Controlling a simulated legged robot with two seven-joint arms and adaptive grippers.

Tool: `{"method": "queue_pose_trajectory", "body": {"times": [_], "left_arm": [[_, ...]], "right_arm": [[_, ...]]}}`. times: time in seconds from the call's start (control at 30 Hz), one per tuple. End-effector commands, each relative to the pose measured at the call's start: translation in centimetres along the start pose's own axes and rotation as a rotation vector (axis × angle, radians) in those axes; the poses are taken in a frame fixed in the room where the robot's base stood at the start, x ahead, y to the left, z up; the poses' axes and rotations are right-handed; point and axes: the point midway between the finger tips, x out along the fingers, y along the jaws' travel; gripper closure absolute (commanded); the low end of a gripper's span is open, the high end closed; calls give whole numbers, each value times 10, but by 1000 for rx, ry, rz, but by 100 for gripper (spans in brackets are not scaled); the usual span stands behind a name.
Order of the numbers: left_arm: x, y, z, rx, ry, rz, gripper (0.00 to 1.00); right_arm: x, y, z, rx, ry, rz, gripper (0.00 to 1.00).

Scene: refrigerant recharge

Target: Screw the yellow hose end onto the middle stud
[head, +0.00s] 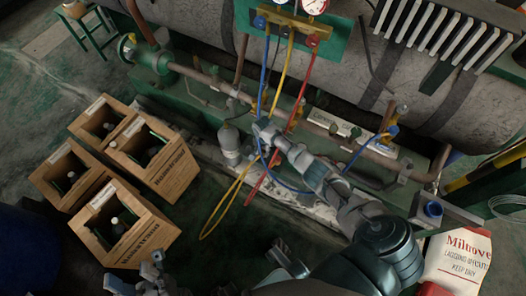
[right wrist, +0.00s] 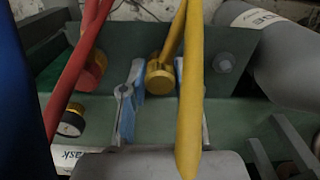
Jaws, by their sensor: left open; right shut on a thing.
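My right gripper (head: 262,133) is at the hanging hoses below the gauge manifold. In the right wrist view its fingers (right wrist: 152,90) are shut around the brass-coloured yellow hose end (right wrist: 160,76). The yellow hose (right wrist: 190,90) runs down in front of the right finger; it also hangs in a loop in the head view (head: 236,187). I cannot make out the middle stud or whether the hose end touches it. My left gripper (head: 146,276) is open and empty at the bottom left, near a wooden crate and far from the hoses.
A red hose (right wrist: 76,78) and a red fitting (right wrist: 93,70) lie left of the fingers. The gauge manifold (head: 290,22) is above. A blue hose (head: 264,70) hangs alongside. Wooden crates (head: 160,175) stand at left, and a Miltrove bag (head: 459,262) at lower right.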

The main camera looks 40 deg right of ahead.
Motion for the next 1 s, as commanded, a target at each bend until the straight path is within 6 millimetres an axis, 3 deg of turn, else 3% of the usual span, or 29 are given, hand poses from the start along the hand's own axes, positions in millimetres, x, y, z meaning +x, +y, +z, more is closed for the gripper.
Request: {"method": "queue_pose_trajectory", "body": {"times": [0.17,0.43,0.47,0.57,1.0], "left_arm": [[2,0,-1,0,3,1,43],[13,1,-7,1,15,5,43],[13,1,-7,1,15,5,43],[11,1,-6,1,14,4,43],[12,1,-7,1,15,5,43]], "right_arm": [[1,0,1,32,-2,0,100],[1,-1,1,260,-2,-1,100],[1,-1,1,270,-1,-1,68],[3,0,1,265,-1,1,43],[-7,-1,0,262,0,-3,41]]}}
